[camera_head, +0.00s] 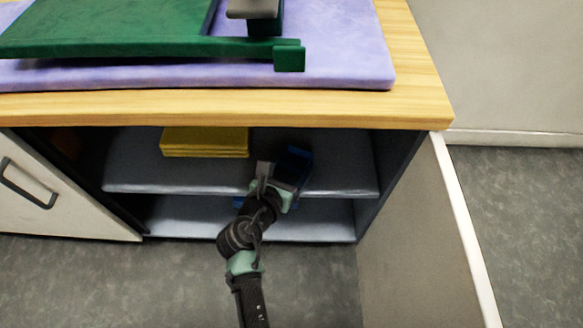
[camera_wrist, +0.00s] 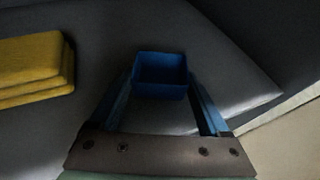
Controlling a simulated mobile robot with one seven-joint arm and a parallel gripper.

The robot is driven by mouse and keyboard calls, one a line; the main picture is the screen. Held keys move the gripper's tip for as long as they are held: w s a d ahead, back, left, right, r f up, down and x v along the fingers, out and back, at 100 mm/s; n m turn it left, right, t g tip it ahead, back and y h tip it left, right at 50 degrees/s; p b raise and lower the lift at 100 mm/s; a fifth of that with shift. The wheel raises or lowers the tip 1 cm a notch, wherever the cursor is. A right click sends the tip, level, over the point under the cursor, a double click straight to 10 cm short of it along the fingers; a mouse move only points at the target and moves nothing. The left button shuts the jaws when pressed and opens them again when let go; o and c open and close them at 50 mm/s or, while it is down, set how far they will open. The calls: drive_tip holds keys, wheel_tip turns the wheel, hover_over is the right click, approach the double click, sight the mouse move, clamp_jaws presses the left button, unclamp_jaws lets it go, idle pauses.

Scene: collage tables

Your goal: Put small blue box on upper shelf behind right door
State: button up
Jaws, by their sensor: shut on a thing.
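The small blue box (camera_wrist: 161,72) is an open-topped dark blue box between the tips of my gripper (camera_wrist: 160,84). In the head view the blue box (camera_head: 295,162) is at the end of my gripper (camera_head: 286,176), inside the cabinet at the upper shelf (camera_head: 130,165). My gripper is shut on the box. The grey shelf surface (camera_wrist: 235,75) lies beneath in the wrist view; I cannot tell whether the box touches it. The right door (camera_head: 415,245) stands open at the right.
A yellow stack (camera_head: 205,142) lies on the upper shelf, left of my gripper. A lower shelf (camera_head: 185,217) holds a blue thing (camera_head: 237,202), mostly hidden by my arm. The left door (camera_head: 50,195) covers the left side. The wooden top (camera_head: 200,108) overhangs the opening.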

drive_tip(key=o, duration=1.3)
drive_tip(key=shift+s+a+r+p, duration=0.15)
drive_tip(key=shift+s+r+p, duration=0.15)
drive_tip(key=shift+r+p, duration=0.05)
drive_tip(key=p+v, duration=0.6)
drive_tip(key=v, duration=0.5)
drive_tip(key=shift+s+a, duration=0.1)
